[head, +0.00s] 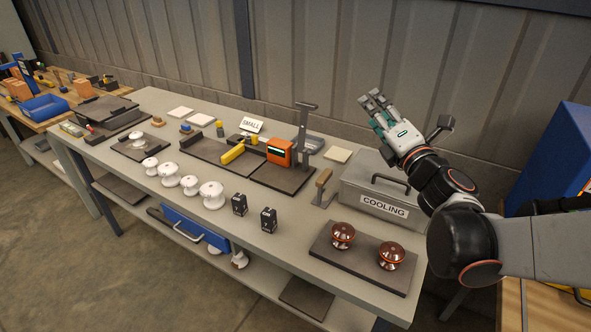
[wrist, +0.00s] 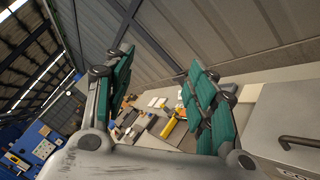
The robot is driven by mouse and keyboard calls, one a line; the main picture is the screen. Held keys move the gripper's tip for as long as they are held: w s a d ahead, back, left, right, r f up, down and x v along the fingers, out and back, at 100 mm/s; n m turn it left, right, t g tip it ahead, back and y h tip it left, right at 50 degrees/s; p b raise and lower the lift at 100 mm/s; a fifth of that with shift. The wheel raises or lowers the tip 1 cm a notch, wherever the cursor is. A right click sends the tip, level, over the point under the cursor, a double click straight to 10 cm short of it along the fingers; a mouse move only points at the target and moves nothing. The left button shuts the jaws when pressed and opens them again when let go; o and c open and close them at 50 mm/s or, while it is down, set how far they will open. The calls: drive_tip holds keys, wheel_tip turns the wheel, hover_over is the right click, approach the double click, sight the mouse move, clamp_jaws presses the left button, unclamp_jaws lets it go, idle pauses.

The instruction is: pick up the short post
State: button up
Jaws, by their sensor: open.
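Several white insulators stand in a row along the front left of the grey workbench, among them a small one (head: 150,166), a taller one (head: 168,175) and a large one (head: 211,194). Another white insulator (head: 137,138) stands on a dark pad (head: 150,152) behind them. I cannot tell for sure which is the short post. My gripper (head: 371,99) is raised above the back right of the bench, pointing up and left, far from the insulators. In the wrist view its green-padded fingers (wrist: 161,65) are apart with nothing between them.
A grey metal box marked COOLING (head: 381,205) stands below my gripper. Two brown insulators (head: 343,235) sit on a dark mat (head: 333,259) at front right. Two small black blocks (head: 239,204), an orange device (head: 280,152) and an upright grey stand (head: 303,130) occupy the middle.

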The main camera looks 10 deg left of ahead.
drive_tip(key=a+f+n+g+y, duration=0.2)
drive_tip(key=a+f+n+y, duration=0.1)
drive_tip(key=a+n, duration=0.15)
drive_tip(key=n+g+y+p, duration=0.2)
drive_tip(key=n+g, duration=0.9)
drive_tip(key=n, duration=0.6)
approach(269, 213)
drive_tip(key=shift+g, duration=0.3)
drive_tip(key=a, duration=0.1)
drive_tip(key=w+a+f+b, duration=0.1)
drive_tip(key=w+a+b, duration=0.1)
drive_tip(key=shift+w+a+f, duration=0.2)
drive_tip(key=shift+a+f, duration=0.05)
drive_tip(key=shift+f, duration=0.1)
drive_tip(key=shift+m, duration=0.25)
drive_tip(key=shift+s+b+x, duration=0.15)
drive_tip(key=shift+b+x, duration=0.45)
drive_tip(key=shift+x, duration=0.9)
drive_tip(key=shift+s+b+x, duration=0.15)
drive_tip(key=shift+b+x, duration=0.4)
drive_tip(key=shift+x, duration=1)
clamp_jaws()
